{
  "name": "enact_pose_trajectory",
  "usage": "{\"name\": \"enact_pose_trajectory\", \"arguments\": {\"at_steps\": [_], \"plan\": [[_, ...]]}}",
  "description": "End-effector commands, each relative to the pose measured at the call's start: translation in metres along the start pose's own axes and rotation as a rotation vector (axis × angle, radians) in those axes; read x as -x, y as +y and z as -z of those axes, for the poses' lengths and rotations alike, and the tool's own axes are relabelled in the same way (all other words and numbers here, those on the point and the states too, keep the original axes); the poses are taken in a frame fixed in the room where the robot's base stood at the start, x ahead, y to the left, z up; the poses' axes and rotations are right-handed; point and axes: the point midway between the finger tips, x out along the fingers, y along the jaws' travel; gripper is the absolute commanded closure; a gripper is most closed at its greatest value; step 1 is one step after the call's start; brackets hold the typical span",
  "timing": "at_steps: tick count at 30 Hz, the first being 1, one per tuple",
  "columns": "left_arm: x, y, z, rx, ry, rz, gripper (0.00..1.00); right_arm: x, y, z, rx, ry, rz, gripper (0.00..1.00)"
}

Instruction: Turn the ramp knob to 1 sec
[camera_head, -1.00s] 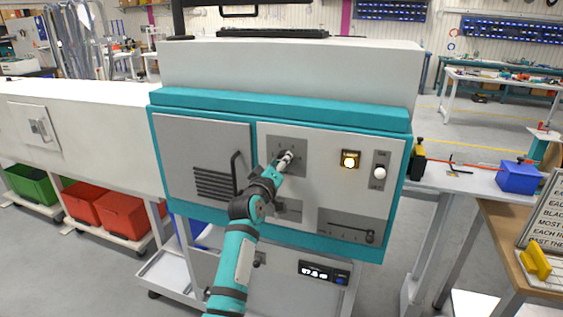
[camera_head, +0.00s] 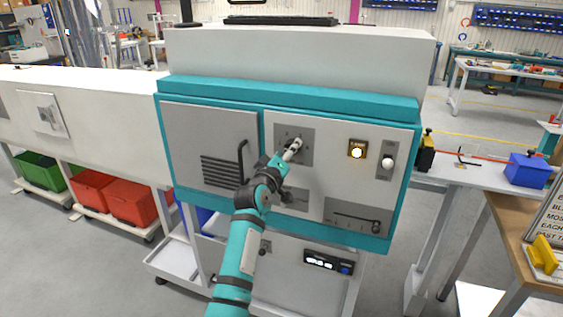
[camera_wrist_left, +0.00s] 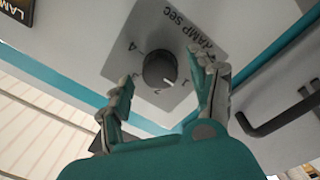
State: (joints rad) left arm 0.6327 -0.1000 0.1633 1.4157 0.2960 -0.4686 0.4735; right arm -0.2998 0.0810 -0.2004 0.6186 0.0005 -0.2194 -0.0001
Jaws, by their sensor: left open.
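The ramp knob (camera_wrist_left: 160,68) is round and black with a short white pointer mark, on a grey plate marked RAMP SEC with numerals around it. The pointer faces lower right in the left wrist view, around the 1 and 2 marks; I cannot tell exactly where it rests. My left gripper (camera_wrist_left: 161,70) is open, one finger on each side of the knob, with visible gaps. In the head view, my left gripper (camera_head: 291,150) is in front of the knob plate (camera_head: 307,145) and hides the knob. My right gripper is not in view.
A slider panel (camera_head: 352,215) is below. A dark door handle (camera_head: 242,160) stands out left of my gripper, and shows close by in the wrist view (camera_wrist_left: 285,116).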

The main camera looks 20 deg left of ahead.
Motion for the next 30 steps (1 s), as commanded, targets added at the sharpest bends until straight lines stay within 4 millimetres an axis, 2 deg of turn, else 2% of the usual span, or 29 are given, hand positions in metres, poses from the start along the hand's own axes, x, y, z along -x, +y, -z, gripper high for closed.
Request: {"name": "enact_pose_trajectory", "arguments": {"at_steps": [5,12,18,24,30], "plan": [[0.025,-0.001,-0.001,0.001,0.0,0.001,0.39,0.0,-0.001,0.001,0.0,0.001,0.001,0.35],[0.073,-0.001,-0.001,0.0,0.001,0.001,0.39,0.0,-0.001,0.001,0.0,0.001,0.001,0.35],[0.103,-0.001,-0.001,0.001,0.0,0.002,0.39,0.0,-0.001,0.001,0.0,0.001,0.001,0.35],[0.114,-0.001,-0.001,0.002,0.0,0.001,0.39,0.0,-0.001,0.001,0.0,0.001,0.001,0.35],[0.115,-0.001,-0.001,0.002,0.0,0.001,0.39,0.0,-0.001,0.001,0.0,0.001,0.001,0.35]]}}
